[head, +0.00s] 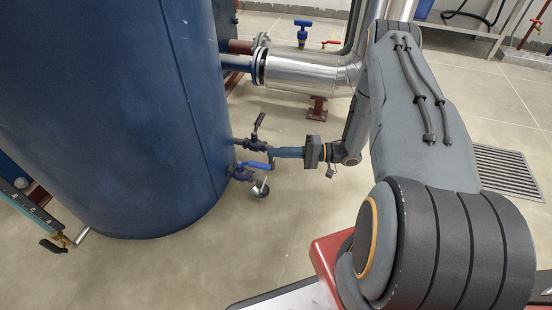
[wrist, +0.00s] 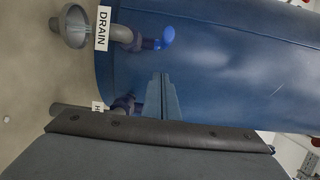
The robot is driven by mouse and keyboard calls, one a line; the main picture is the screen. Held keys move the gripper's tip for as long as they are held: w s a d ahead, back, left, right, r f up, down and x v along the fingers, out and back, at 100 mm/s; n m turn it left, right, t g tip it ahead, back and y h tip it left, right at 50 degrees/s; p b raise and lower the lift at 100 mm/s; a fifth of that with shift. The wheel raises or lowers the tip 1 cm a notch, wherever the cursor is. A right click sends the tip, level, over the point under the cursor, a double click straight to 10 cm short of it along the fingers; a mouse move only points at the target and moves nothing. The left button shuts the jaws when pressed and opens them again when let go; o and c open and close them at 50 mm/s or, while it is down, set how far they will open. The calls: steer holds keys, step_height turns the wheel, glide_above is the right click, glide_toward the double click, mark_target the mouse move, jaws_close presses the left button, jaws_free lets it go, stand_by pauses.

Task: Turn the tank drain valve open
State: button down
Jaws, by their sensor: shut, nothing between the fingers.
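The drain valve is low on the side of the blue tank (head: 120,110). Its blue lever (head: 257,165) points away from the tank in the head view, above a short pipe ending in a round grey outlet (head: 260,188). In the wrist view the DRAIN label (wrist: 102,28) hangs on that pipe, with the blue lever (wrist: 158,40) beside it. My gripper (head: 273,152) is shut and empty, close to the lever and slightly above it in the head view. In the wrist view the closed fingertips (wrist: 162,76) are apart from the lever. Whether they touch anything is unclear.
A silver pipe (head: 305,72) runs behind. The floor (head: 235,245) in front of the valves is clear.

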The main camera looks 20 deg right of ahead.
steer(key=p+v, duration=0.3)
steer(key=v, duration=0.6)
steer(key=shift+s+d, duration=0.3)
